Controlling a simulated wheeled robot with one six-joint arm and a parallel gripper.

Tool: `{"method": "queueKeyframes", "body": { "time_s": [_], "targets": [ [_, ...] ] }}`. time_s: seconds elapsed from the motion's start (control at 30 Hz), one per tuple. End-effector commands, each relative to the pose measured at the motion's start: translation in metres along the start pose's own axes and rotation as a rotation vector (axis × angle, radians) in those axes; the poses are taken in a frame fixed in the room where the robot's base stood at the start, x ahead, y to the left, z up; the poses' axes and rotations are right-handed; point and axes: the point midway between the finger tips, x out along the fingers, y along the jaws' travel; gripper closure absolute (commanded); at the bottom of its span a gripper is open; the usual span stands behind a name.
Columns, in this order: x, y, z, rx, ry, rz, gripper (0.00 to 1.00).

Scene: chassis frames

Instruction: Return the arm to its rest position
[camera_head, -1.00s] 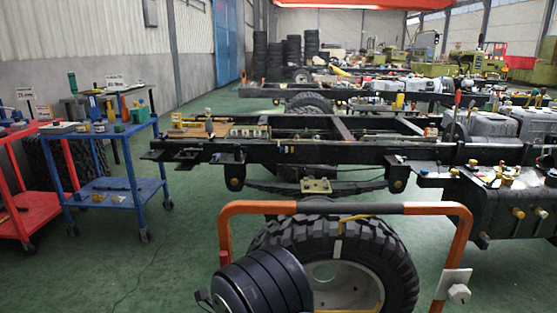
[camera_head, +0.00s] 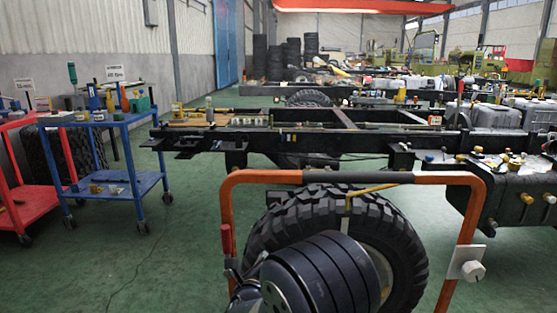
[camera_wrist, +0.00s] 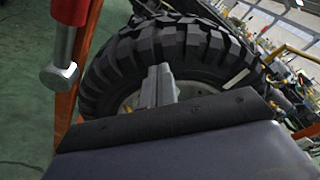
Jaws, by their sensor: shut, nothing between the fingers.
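My gripper (camera_wrist: 160,86) shows in the wrist view as two grey fingers close together, with nothing between them. They point toward a large black knobbly tyre (camera_wrist: 195,55), overlapping its pale hub in the picture; I cannot tell the gap. In the head view, a black ribbed part of my arm (camera_head: 315,275) is at the bottom, in front of the same tyre (camera_head: 390,225). The gripper itself cannot be made out there.
An orange tube frame (camera_head: 400,178) stands around the tyre, close to my arm. A red part with a metal end (camera_wrist: 62,76) is at left in the wrist view. A truck chassis (camera_head: 300,143) lies beyond.

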Motion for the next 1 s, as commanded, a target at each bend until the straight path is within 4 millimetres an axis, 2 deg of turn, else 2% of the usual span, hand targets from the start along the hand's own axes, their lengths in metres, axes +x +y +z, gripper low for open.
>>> {"method": "queueKeyframes", "body": {
  "time_s": [0.2, 0.5, 0.7, 1.0],
  "targets": [
    [0.002, 0.006, -0.014, 0.087, 0.0, 0.01, 1.0],
    [0.004, 0.008, -0.021, 0.254, 0.001, 0.035, 1.0],
    [0.007, 0.009, -0.029, 0.248, 0.001, 0.034, 1.0],
    [0.007, 0.01, -0.03, 0.249, 0.0, 0.033, 1.0]
  ]
}}
